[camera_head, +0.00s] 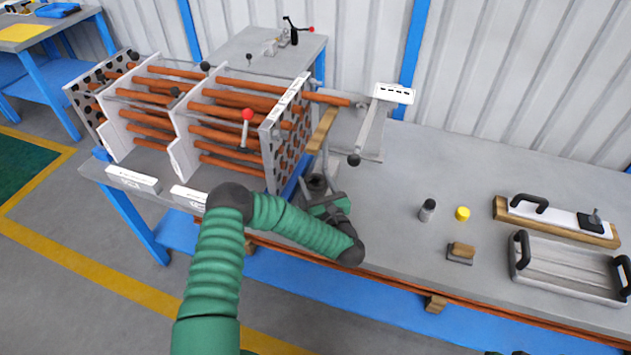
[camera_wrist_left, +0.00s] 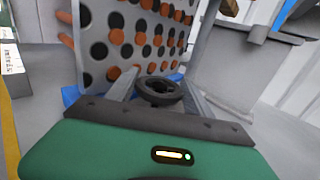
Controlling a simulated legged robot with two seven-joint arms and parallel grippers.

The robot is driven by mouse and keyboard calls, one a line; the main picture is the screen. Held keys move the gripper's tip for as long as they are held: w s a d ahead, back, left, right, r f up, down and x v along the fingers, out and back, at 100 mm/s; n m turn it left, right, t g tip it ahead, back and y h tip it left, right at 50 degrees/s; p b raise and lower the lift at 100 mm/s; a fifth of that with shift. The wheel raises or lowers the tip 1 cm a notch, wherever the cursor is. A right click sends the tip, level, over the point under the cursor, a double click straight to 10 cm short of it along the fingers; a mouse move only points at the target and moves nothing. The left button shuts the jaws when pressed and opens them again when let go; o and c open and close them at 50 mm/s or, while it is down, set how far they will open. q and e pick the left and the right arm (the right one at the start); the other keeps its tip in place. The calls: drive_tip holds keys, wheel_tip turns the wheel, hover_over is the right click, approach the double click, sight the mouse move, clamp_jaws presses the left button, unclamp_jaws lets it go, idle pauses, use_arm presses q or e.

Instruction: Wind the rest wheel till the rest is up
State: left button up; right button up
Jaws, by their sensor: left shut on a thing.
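The dark round rest wheel (camera_wrist_left: 160,91) sits between the fingers of my left gripper in the left wrist view, just in front of the perforated end plate. My left gripper (camera_head: 321,188) is shut on the wheel; in the head view the hand and fingers partly hide the wheel. The rest (camera_head: 323,129) is a wooden bar on grey supports beside the end plate. An orange tube (camera_head: 332,99) sticks out of the plate above the bar. I cannot tell whether the bar touches it. My right gripper is not in view.
The flanged shell (camera_head: 200,115) with its orange tubes stands left of the rest. A grey stand with a white label (camera_head: 394,93) is close on the right. A grey bottle (camera_head: 428,210), yellow cap (camera_head: 463,213) and metal tray (camera_head: 568,268) lie farther right. The bench between is clear.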

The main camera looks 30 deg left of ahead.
use_arm(q)
drive_tip(key=shift+a+m+t+h, duration=0.1)
drive_tip(key=shift+m+t+h, duration=0.2)
drive_tip(key=shift+m+t, duration=0.1)
drive_tip(key=shift+m+t+h, duration=0.9)
drive_tip(key=shift+t+h, duration=0.2)
drive_tip(key=m+t+h, duration=0.2)
drive_tip(key=h, duration=0.1)
drive_tip(key=shift+a+m, duration=0.15)
drive_tip(key=shift+m, duration=0.15)
drive_tip(key=m+t+h, duration=0.1)
drive_tip(key=h, duration=0.1)
drive_tip(key=m+t+h+b, duration=0.1)
drive_tip(key=m+h, duration=0.1)
drive_tip(key=h, duration=0.1)
drive_tip(key=shift+a, duration=0.1)
drive_tip(key=shift+m+h+b, duration=0.8)
drive_tip(key=shift+m+h, duration=1.2)
drive_tip(key=shift+h, duration=1.1)
